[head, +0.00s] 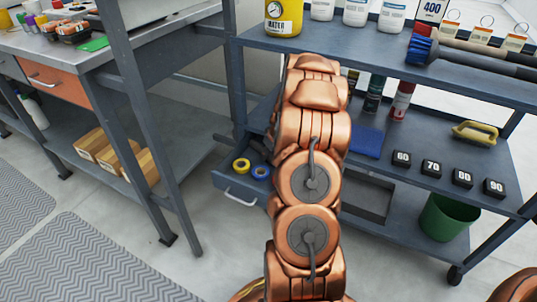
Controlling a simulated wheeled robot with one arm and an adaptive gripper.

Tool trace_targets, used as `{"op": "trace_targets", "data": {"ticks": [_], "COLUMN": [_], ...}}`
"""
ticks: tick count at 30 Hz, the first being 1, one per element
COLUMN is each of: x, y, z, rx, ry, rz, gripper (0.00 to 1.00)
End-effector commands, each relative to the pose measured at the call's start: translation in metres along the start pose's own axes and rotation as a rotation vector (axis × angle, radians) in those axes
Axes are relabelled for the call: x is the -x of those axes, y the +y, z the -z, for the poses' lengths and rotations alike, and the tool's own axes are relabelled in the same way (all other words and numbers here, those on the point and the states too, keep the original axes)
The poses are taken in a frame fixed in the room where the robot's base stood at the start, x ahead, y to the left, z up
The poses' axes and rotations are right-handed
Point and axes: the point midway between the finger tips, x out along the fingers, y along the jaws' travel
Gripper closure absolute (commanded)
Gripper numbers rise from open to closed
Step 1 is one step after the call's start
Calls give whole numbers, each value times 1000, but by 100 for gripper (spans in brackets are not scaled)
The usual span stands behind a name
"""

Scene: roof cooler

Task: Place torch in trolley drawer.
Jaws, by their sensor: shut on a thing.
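The trolley (370,62) is a blue-grey metal rack with shelves on the right. Its drawer (240,197) is pulled open at the lower left, with a pale handle on its front. In it lie a yellow tape roll (241,165) and a blue tape roll (261,171); a dark object (258,147) behind them is too small to make out. My copper arm rises through the middle and covers part of the drawer and shelves. My gripper is hidden behind the arm. I cannot make out the torch.
A workbench (140,45) with an orange drawer (55,80) stands left, its leg close to the trolley. Small black numbered blocks (432,168), a yellow-handled item (475,131) and spray cans (402,100) sit on the middle shelf. A green bin (448,217) stands below. Floor in front is clear.

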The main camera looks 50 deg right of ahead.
Motion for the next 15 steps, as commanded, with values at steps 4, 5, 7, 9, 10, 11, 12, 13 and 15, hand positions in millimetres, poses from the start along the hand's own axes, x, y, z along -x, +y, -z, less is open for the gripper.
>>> {"op": "trace_targets", "data": {"ticks": [4,5,7,9,10,11,12,13,15], "x": [0,0,-2,-2,-2,-2,-2,-2,-2], "y": [0,0,0,0,0,0,0,0,0], "z": [0,0,-1,-1,-1,-1,-1,-1,-1], "rx": [0,0,-1,-1,-1,-1,-1,-1,-1], "ry": [0,0,0,0,0,0,0,0,0], "rz": [0,0,1,1,1,1,1,1,1], "gripper": [100,100,100,67,64,61,60,60,60]}}
